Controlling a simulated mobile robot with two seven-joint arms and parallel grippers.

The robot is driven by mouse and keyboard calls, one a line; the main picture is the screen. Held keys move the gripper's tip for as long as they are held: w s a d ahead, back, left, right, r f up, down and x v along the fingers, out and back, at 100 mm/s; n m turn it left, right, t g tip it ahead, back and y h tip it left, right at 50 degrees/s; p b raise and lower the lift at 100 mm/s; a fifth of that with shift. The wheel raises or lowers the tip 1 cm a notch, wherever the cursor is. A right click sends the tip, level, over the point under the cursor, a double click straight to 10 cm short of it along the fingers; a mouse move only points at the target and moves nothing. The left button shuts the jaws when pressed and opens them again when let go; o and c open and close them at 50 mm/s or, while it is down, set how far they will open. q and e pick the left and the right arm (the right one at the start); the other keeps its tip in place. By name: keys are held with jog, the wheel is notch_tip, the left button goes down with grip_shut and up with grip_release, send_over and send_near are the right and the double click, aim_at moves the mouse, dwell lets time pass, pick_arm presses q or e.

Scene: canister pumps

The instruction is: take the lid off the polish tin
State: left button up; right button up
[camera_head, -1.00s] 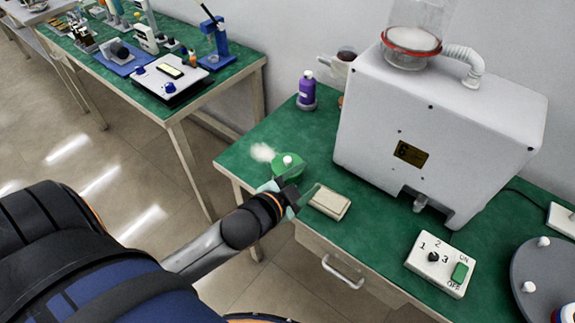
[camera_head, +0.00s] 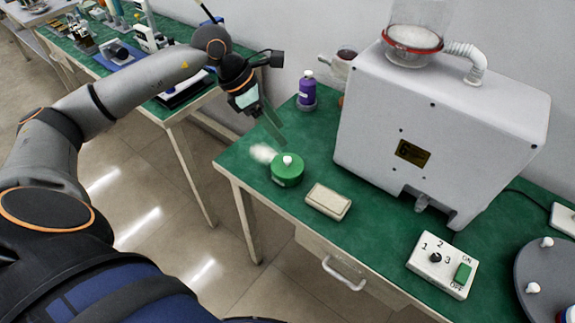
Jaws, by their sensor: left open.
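The polish tin (camera_head: 287,174) is a round green tin near the left end of the green table. Its green lid has a white knob (camera_head: 287,160) on top and appears to sit on the tin. My left gripper (camera_head: 272,128) is above and just behind the tin, pointing down, with its fingers apart from the knob. It is open, and nothing shows between its fingers. My right gripper is not in view.
White fluff (camera_head: 262,153) lies left of the tin. A beige block (camera_head: 328,201) lies to its right and a purple bottle (camera_head: 307,91) stands behind. A large white machine (camera_head: 440,130) and a switch box (camera_head: 441,264) stand further right.

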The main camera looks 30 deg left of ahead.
pick_arm(q)
jog(key=a+y, duration=0.1)
jog(key=a, duration=0.2)
send_over(287, 159)
jog(key=s+a, duration=0.1)
jog(key=a, duration=0.1)
jog(key=shift+y, duration=0.3)
notch_tip(287, 159, down, 6)
jog(key=shift+s+a+f+p, duration=0.1)
jog(key=shift+s+p, duration=0.05)
jog(key=shift+p, duration=0.25)
jog(key=x, duration=0.2)
jog(key=p+x, duration=0.1)
jog(key=x, duration=0.2)
jog(key=shift+s+d+f, duration=0.2)
jog(key=shift+d+f, duration=0.05)
jog(key=shift+c, duration=0.2)
grip_shut()
